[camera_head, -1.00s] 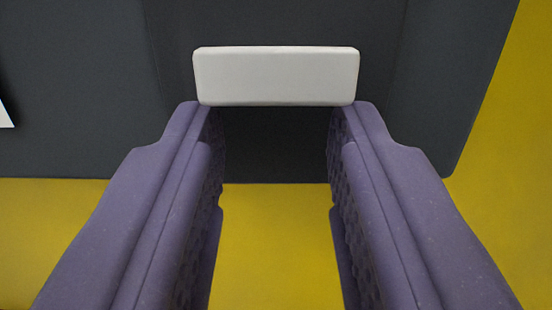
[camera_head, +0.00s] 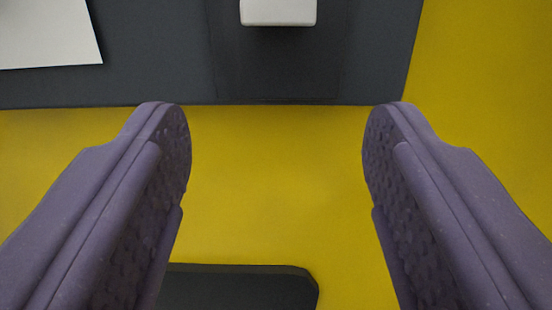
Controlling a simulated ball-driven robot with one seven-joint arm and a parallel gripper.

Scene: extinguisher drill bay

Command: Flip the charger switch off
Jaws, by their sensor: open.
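A white block-shaped piece (camera_head: 278,12), which looks like the switch's rocker or lever, shows at the top edge of the view, cut off by the frame. It sits on a dark grey panel (camera_head: 170,70) with a slightly darker plate around it. My gripper (camera_head: 276,115) is open and empty. Its two purple fingers are wide apart, with their tips below the white piece in the picture and not touching it.
A white sheet or label (camera_head: 45,35) is on the dark panel at the upper left. A yellow surface (camera_head: 270,180) fills the middle and right. A dark flat piece (camera_head: 240,287) with rounded corners shows at the bottom, partly behind the left finger.

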